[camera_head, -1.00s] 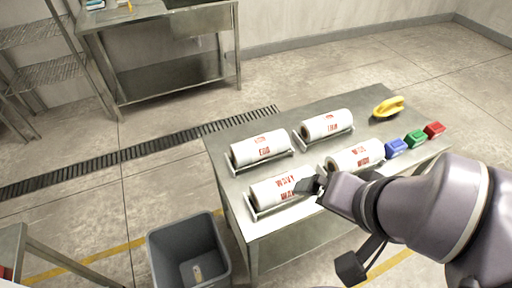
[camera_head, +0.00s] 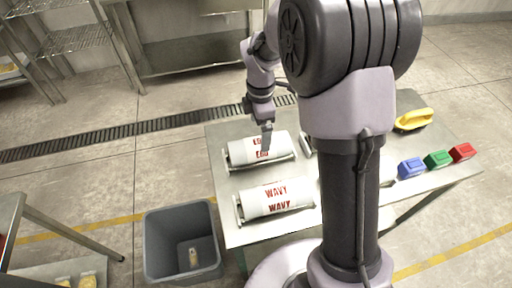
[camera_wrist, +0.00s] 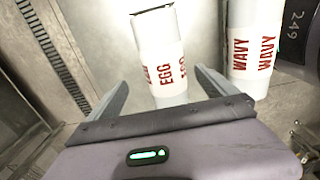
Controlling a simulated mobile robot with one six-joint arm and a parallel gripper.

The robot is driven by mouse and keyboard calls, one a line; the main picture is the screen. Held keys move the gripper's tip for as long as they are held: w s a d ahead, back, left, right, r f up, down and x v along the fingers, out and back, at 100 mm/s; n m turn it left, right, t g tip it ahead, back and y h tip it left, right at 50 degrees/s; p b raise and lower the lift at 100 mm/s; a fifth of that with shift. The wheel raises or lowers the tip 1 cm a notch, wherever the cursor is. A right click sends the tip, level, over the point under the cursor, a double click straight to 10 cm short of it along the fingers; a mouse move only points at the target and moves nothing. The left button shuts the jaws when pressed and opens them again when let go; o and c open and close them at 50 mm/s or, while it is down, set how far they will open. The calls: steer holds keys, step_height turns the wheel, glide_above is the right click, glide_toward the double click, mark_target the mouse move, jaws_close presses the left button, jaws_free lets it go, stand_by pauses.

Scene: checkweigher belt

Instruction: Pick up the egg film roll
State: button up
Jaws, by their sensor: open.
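The egg film roll is a white cylinder with red EGG lettering (camera_head: 240,152), lying in a cradle at the back left of the steel table (camera_head: 222,188). My gripper (camera_head: 266,148) points down over its right part in the head view and hides some of the lettering. In the wrist view, the egg film roll (camera_wrist: 160,55) shows ahead between the two spread fingers of my gripper (camera_wrist: 160,92). The fingers are open with nothing clamped; contact with the roll cannot be told.
A WAVY roll (camera_head: 277,197) lies in front of the egg roll; it also shows right in the wrist view (camera_wrist: 243,45). My arm hides other rolls. Blue (camera_head: 411,168), green (camera_head: 437,159) and red (camera_head: 462,152) blocks and a yellow object (camera_head: 413,119) sit right. A grey bin (camera_head: 165,222) stands left.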

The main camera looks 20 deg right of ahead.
mark_target(259, 141)
steer(key=f+b, duration=0.1)
steer(key=f, duration=0.1)
steer(key=f+b, duration=0.1)
steer(key=f, duration=0.2)
steer(key=f+b, duration=0.2)
steer(key=f, duration=0.1)
steer(key=shift+s+a+f, duration=0.1)
steer(key=shift+s+a, duration=0.1)
steer(key=shift+s, duration=0.2)
steer(key=shift+c, duration=1)
steer(key=c, duration=1.8)
steer(key=shift+r, duration=0.3)
jaws_close()
